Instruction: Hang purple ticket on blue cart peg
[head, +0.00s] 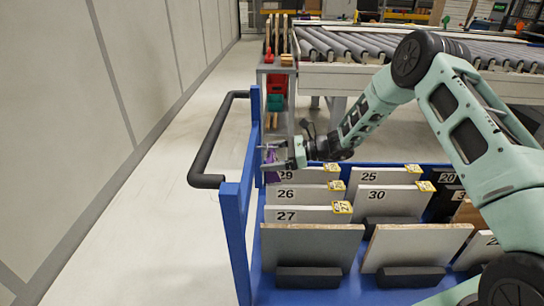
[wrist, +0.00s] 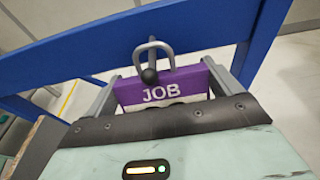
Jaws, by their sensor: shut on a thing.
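The purple ticket (wrist: 190,82), with white letters JOB, is between the fingers of my gripper (wrist: 160,92) in the wrist view. In the head view my gripper (head: 280,163) is shut on the ticket (head: 271,175) at the blue cart's left end frame (head: 233,215). A grey wire loop (wrist: 168,50) stands up from the ticket's top edge. The dark ball-ended peg (wrist: 149,75) shows within the loop's outline, in front of the blue cart bar (wrist: 200,38). I cannot tell for sure whether the loop encircles the peg's stem. The ticket's lower part is hidden by my gripper.
Numbered panels (head: 310,214) with yellow tags stand in the cart, just right of my gripper. A black push handle (head: 207,158) juts out left of the frame. A roller conveyor (head: 355,45) stands behind. The floor left of the cart is clear.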

